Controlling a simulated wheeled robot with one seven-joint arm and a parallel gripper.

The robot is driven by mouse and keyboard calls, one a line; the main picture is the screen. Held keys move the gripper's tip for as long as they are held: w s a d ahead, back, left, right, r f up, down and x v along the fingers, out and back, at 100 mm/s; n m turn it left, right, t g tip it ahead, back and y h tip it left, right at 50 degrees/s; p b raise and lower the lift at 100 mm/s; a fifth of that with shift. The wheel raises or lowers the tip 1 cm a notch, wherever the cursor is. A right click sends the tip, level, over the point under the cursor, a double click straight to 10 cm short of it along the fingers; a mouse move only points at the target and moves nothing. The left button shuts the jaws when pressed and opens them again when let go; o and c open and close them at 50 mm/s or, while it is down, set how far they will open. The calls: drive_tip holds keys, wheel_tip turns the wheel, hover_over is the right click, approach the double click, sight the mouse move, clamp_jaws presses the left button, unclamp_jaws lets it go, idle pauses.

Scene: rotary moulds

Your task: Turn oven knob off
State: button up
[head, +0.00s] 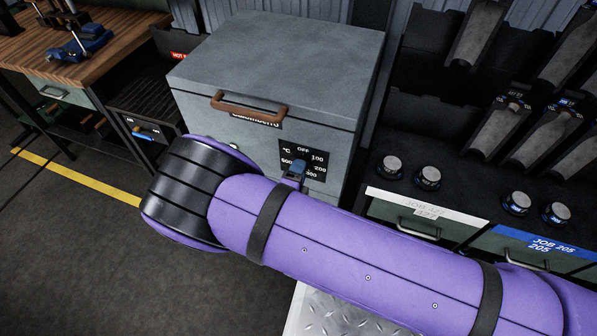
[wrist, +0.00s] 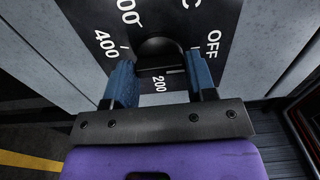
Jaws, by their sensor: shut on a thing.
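The oven (head: 290,50) is a grey box with a brown handle on its front. Its black dial panel (head: 317,185) carries OFF at the top and temperature numbers around it. In the wrist view the dark round knob (wrist: 160,48) sits between my blue jaws, with 200 printed just below it and OFF to the right. My gripper (wrist: 160,66) is shut on the knob. In the head view only a little of my gripper (head: 295,169) shows at the panel. The knob's pointer cannot be made out.
A rack of grey moulds (head: 500,130) and several round knobs stand to the right, above drawers with job labels. A wooden workbench (head: 60,40) stands at the left. A yellow line (head: 85,178) crosses open floor on the left. My purple arm covers the oven's lower front.

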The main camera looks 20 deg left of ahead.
drive_tip(key=shift+s+f, duration=0.1)
drive_tip(key=o, duration=0.9)
drive_tip(key=shift+o, duration=0.2)
drive_tip(key=s, duration=1)
drive_tip(key=shift+s+a, duration=0.35)
drive_tip(key=shift+a, duration=0.1)
drive_tip(key=shift+s, duration=0.1)
